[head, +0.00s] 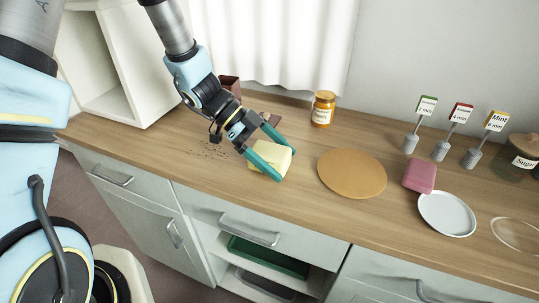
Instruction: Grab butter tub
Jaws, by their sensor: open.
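The butter tub (271,156) is a pale yellow block-shaped tub on the wooden counter, near its front edge in the head view. My gripper (280,164) is open, with its two teal fingers reaching down around the tub, one on each side. The fingers partly cover the tub's near-left and right sides. I cannot tell whether either finger touches it.
A round tan board (351,173) lies right of the tub, with a pink block (419,175) and a white plate (446,214) beyond. An amber jar (323,109) stands behind. Dark crumbs (215,150) lie left. A white shelf unit (125,75) stands at far left.

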